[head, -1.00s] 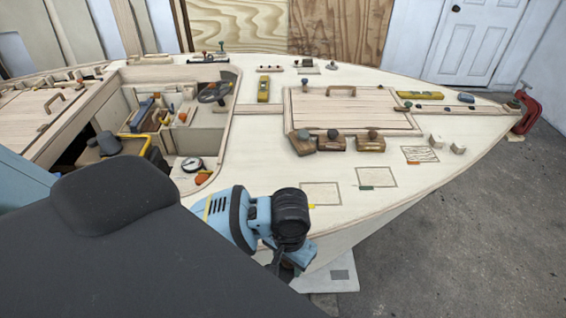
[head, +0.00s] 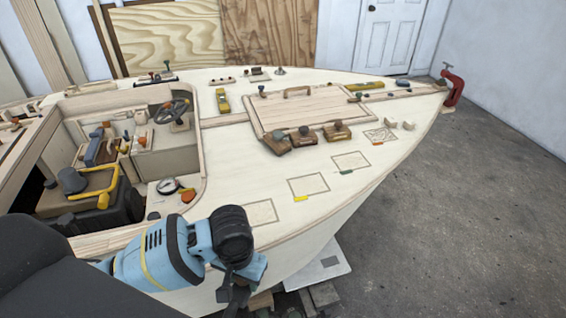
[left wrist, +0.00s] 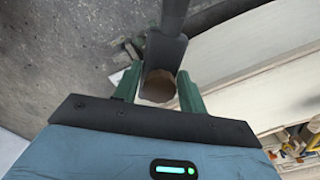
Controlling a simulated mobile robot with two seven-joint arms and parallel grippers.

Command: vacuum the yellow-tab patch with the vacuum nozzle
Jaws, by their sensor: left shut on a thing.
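The yellow-tab patch (head: 308,185) is a thin outlined rectangle on the pale plywood deck in the head view, with a yellow tab (head: 301,199) at its near left corner. My left gripper (head: 239,294) is beyond the deck's near edge, low in the head view and partly hidden by my wrist. In the left wrist view, the green fingers of my left gripper (left wrist: 160,84) are shut on the dark grey vacuum nozzle (left wrist: 167,48). The nozzle is apart from the patch. My right gripper is out of view.
A green-tab patch (head: 351,161) and a plainer outlined patch (head: 261,212) flank it. Brown blocks (head: 304,136) stand by the hatch (head: 305,108). The deck around the patch is clear.

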